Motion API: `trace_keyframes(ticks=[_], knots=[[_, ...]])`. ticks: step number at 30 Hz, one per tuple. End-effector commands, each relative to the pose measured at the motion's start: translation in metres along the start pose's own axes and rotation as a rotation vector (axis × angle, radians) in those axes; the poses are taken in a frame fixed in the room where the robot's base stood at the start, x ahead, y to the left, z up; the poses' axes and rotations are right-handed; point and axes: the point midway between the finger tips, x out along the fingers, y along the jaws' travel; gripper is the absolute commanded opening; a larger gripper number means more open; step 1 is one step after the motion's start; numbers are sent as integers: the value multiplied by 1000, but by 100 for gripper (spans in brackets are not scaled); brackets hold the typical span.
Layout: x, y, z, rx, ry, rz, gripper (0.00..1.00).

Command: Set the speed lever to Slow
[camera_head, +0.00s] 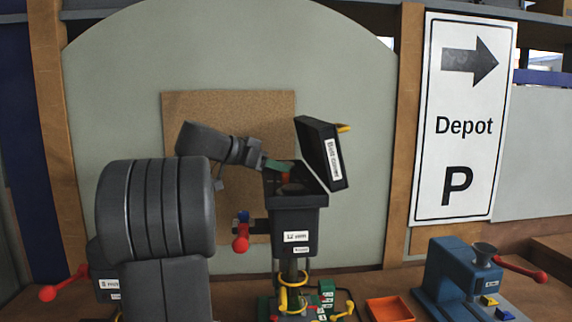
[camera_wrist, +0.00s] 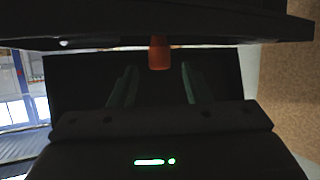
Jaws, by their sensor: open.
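The dark machine head (camera_head: 296,220), labelled "12 mm", stands in the middle of the head view. Its lid (camera_head: 320,152), with a label that seems to read "Belt cover", is tilted open to the right. A small red-orange knob (camera_head: 286,178) shows inside the open top; it may be the speed lever. My gripper (camera_head: 278,166) is at the open top, its green fingers reaching in from the left. In the wrist view my gripper (camera_wrist: 160,78) is open, with the red-orange knob (camera_wrist: 160,52) between and just beyond the fingers. No Slow marking is readable.
A red-knobbed handle (camera_head: 241,240) sits left of the head. A green labelled panel (camera_head: 326,298) with yellow levers is below. An orange tray (camera_head: 390,309) and a blue machine (camera_head: 465,275) with a red handle stand right. A Depot sign (camera_head: 464,120) is behind.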

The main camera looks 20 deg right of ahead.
Motion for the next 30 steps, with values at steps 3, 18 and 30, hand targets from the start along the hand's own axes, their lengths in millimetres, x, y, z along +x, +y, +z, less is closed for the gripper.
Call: trace_keyframes(ticks=[3, 18, 30], knots=[[19, 0, -2, -2, -1, 2, 44], [38, 0, 0, 0, 0, -1, 44], [37, 0, 1, 0, 0, 1, 0]])
